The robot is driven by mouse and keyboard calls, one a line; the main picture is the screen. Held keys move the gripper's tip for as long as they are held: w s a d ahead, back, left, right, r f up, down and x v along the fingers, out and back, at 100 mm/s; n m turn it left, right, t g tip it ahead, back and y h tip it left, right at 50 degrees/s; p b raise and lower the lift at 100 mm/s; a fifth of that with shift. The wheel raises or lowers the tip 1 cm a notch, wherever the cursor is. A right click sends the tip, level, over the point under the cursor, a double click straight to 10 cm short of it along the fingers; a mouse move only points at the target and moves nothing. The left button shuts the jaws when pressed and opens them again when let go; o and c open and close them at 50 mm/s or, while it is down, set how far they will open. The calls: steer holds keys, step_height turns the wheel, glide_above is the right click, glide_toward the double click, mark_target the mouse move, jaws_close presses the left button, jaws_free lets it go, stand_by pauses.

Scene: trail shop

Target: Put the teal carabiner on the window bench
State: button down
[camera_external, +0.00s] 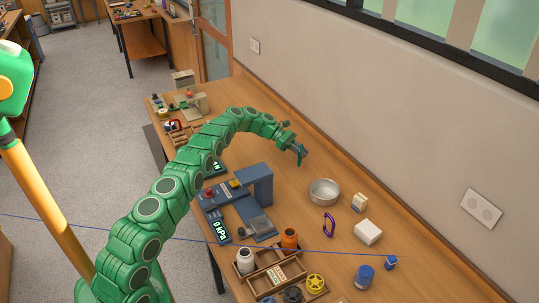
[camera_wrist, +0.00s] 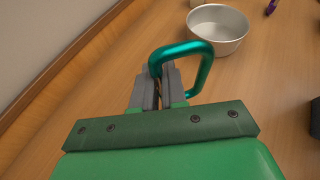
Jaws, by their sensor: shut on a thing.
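My gripper (camera_wrist: 158,88) is shut on the teal carabiner (camera_wrist: 205,57), which stands out from between the grey fingers in the wrist view. In the external view my gripper (camera_external: 296,148) is above the wooden bench (camera_external: 310,163) under the window, with the teal carabiner (camera_external: 302,155) at its tip. The carabiner looks held above the bench top; the exact gap is hard to tell.
A round metal tin (camera_external: 323,191) stands near my gripper, with a purple carabiner (camera_external: 329,224), a white box (camera_external: 368,232) and a blue jar (camera_external: 364,276) beyond. A grey-blue machine (camera_external: 253,185) and a wooden tray (camera_external: 259,271) stand nearby. Bare wood lies by the wall.

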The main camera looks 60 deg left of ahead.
steer(key=shift+w+f, duration=0.15)
steer(key=shift+f, duration=0.1)
steer(key=shift+w+a+f, duration=0.1)
steer(key=shift+f, duration=1.6)
steer(key=shift+f, duration=0.1)
steer(key=c, duration=1.2)
jaws_free()
steer(key=shift+v, duration=3.75)
